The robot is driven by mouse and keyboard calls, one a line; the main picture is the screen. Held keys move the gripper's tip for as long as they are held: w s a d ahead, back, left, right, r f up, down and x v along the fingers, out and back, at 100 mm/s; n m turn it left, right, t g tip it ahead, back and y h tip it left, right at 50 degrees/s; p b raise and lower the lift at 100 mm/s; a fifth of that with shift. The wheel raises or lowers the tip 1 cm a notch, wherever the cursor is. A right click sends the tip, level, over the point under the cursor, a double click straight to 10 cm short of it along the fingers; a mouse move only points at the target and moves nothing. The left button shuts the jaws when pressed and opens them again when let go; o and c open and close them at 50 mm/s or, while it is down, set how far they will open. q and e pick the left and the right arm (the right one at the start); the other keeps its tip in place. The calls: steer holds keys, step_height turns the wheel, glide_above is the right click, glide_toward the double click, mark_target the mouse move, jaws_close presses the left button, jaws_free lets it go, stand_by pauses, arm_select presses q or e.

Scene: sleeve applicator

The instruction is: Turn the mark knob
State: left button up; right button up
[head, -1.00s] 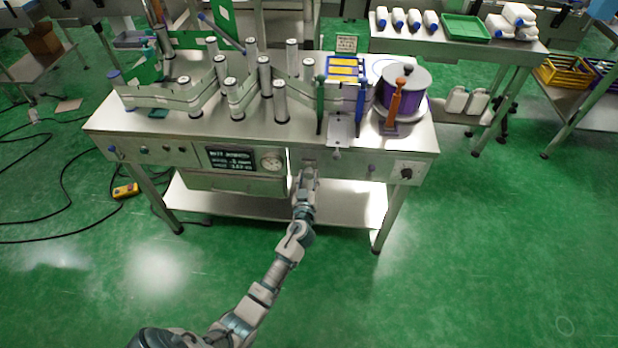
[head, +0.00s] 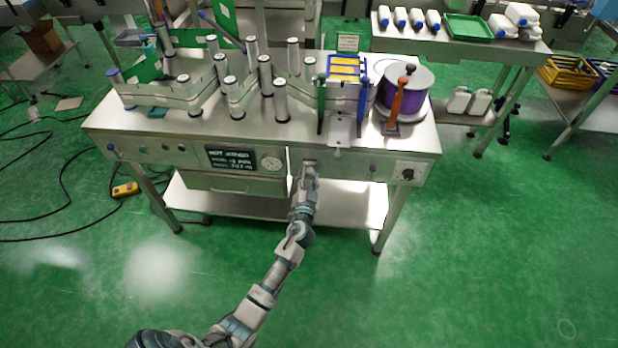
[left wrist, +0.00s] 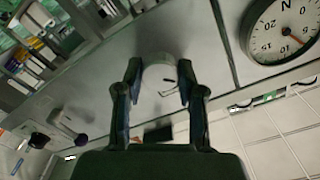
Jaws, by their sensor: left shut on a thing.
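The mark knob (left wrist: 160,76) is a pale, round knob on the machine's metal front panel, with small dark marks visible on it in the left wrist view. My left gripper (left wrist: 158,88) has one finger on each side of the knob and is shut on it. In the head view my left gripper (head: 310,174) is at the front panel, below the metal plate and right of the dial, and it hides the knob. My right gripper is not in view.
A round dial (left wrist: 281,27) with a red needle is beside the gripper. A dark display (head: 240,158) is left of it on the panel. The machine table (head: 330,166) carries several upright rollers, a purple reel (head: 408,88) and an orange lever (head: 397,100). The floor in front is clear.

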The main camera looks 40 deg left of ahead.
arm_select(q)
steer(key=shift+f+m, duration=0.1)
steer(key=shift+m, duration=0.9)
steer(key=m, duration=0.3)
steer(key=shift+d+m+p, duration=0.1)
steer(key=shift+m+p, duration=0.2)
steer(key=shift+p, duration=0.05)
steer(key=m, duration=0.2)
steer(key=shift+m, duration=0.3)
steer(key=shift+f+m+p, duration=0.2)
steer(key=shift+m+p, duration=0.15)
steer(key=shift+m, duration=0.25)
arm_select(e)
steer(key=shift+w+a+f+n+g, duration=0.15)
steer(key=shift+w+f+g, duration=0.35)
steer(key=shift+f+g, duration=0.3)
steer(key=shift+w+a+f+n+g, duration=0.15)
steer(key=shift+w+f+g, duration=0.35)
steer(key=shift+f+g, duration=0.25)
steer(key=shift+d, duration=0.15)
arm_select(q)
steer(key=o, duration=0.9)
steer(key=shift+c, duration=0.2)
steer(key=shift+o, duration=1.4)
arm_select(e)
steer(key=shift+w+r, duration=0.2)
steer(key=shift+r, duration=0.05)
arm_select(q)
steer(key=shift+r, duration=0.15)
